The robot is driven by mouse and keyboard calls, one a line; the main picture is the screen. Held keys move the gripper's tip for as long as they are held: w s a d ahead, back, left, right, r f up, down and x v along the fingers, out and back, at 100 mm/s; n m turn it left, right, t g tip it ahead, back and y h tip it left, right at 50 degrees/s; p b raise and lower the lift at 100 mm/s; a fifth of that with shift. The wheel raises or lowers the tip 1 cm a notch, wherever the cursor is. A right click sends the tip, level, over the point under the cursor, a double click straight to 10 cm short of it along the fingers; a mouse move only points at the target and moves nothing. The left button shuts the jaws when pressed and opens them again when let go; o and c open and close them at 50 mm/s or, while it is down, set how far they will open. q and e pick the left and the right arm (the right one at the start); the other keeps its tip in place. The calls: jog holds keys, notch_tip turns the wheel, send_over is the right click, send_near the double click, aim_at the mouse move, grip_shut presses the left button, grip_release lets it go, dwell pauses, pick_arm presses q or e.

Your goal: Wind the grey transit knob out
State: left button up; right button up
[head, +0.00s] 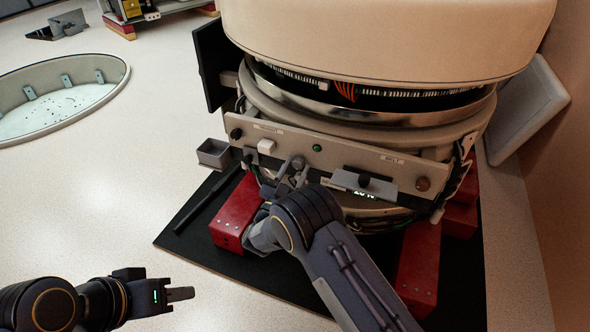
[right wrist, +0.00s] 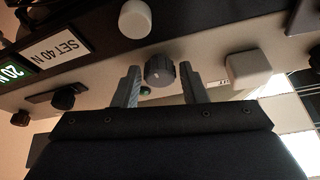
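The grey transit knob (right wrist: 159,70) is a ribbed dark grey knob on the pale panel strip in the right wrist view. In the head view it shows at the panel's front (head: 298,162). My right gripper (right wrist: 159,86) is open, with one finger on each side of the knob and a small gap visible on both sides. In the head view my right gripper (head: 290,176) is at the panel, partly hidden by its own wrist. My left gripper (head: 182,294) hangs over the floor at lower left, away from the panel; its finger gap cannot be made out.
Close to the knob are a white square button (right wrist: 248,68), a white round knob (right wrist: 135,18) and a SET 40 N label (right wrist: 66,40). Red blocks (head: 238,212) support the machine on a black mat (head: 190,238). A small grey open box (head: 213,153) stands left.

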jog(key=shift+o, duration=1.1)
jog(key=p+v, duration=0.1)
jog(key=v, duration=0.6)
jog(key=shift+s+a+p, duration=0.2)
jog(key=shift+s+p, duration=0.15)
jog(key=shift+p, duration=0.05)
jog(key=shift+f, duration=0.1)
